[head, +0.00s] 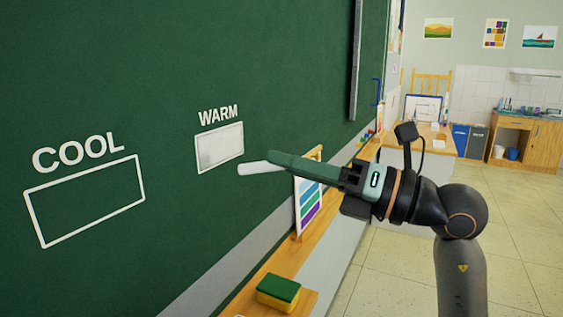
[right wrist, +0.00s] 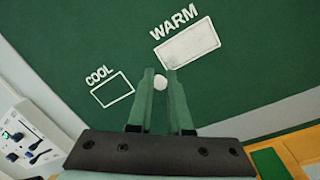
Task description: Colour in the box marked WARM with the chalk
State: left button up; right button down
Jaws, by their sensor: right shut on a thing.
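The box marked WARM (head: 219,147) on the green chalkboard is covered with pale chalk inside its white outline. It also shows filled in the right wrist view (right wrist: 188,46). The box marked COOL (head: 86,201) to its left is an empty outline showing bare green. My right gripper (head: 283,165) is shut on a white chalk stick (head: 258,169), whose free end points left. The chalk's end shows between the fingers in the right wrist view (right wrist: 160,83). In the head view it appears just below and right of the WARM box; I cannot tell whether it touches the board. My left gripper is not in view.
A wooden ledge (head: 240,300) runs below the board. A green and yellow sponge (head: 278,291) lies on it, and a card with coloured stripes (head: 309,192) stands behind my right gripper. Open tiled floor (head: 400,270) lies to the right.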

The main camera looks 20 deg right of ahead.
jog(key=shift+f, duration=0.15)
jog(key=shift+w+a, duration=0.1)
pick_arm(q)
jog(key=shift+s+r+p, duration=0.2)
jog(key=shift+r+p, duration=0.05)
jog(key=shift+p, duration=0.2)
pick_arm(e)
jog(key=f+x, duration=0.1)
jog(key=x, duration=0.5)
jog(key=shift+w, duration=0.3)
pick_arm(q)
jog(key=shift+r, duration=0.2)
pick_arm(e)
jog(key=shift+w+a, duration=0.25)
jog(key=shift+w, duration=0.2)
jog(key=shift+w+d, duration=0.1)
jog(key=shift+d, duration=0.05)
jog(key=shift+w+d, duration=0.4)
jog(key=shift+d, duration=0.15)
jog(key=shift+w+d, duration=0.5)
jog(key=shift+d, duration=0.05)
